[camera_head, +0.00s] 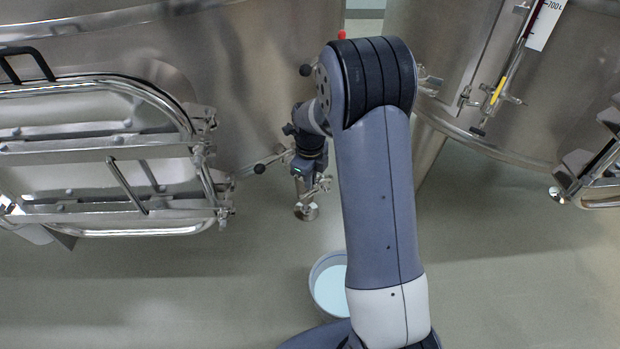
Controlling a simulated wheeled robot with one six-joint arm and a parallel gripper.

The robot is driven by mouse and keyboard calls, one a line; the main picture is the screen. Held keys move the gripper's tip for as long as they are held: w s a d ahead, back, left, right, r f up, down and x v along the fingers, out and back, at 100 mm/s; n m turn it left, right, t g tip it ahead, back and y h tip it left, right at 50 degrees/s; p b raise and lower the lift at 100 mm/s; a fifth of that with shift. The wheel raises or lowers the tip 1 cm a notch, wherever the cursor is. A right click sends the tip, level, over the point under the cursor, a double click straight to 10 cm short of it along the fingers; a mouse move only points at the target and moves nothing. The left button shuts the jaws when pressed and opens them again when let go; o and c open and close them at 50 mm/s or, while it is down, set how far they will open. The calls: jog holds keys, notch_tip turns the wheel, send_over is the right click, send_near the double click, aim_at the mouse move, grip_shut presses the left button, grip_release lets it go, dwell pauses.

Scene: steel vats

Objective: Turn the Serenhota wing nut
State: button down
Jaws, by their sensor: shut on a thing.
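My gripper (311,176) is at the outlet fitting (305,205) low on the left steel vat, with the arm reaching over from the front. The small shiny wing nut (326,183) is at the side of this fitting, right at my gripper's tip. My gripper is shut on it, though the fingers are small and partly hidden by the wrist. No name can be read on the vat, so I cannot confirm Serenhota from the picture.
A black-knobbed valve lever (261,168) sticks out left of my gripper. A bucket with pale liquid (331,284) stands on the floor. A steel manway door (110,160) is at left. A second vat (455,60) with a level gauge stands at right. The front floor is mostly clear.

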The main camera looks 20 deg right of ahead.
jog(key=shift+m, duration=0.3)
jog(key=c, duration=1.9)
grip_release()
notch_tip(320, 180, up, 11)
jog(key=shift+f+p, duration=0.1)
jog(key=shift+p, duration=0.25)
jog(key=shift+f, duration=0.1)
notch_tip(320, 180, down, 11)
jog(key=shift+r+b, duration=0.1)
jog(key=shift+b, duration=0.25)
jog(key=shift+r, duration=0.1)
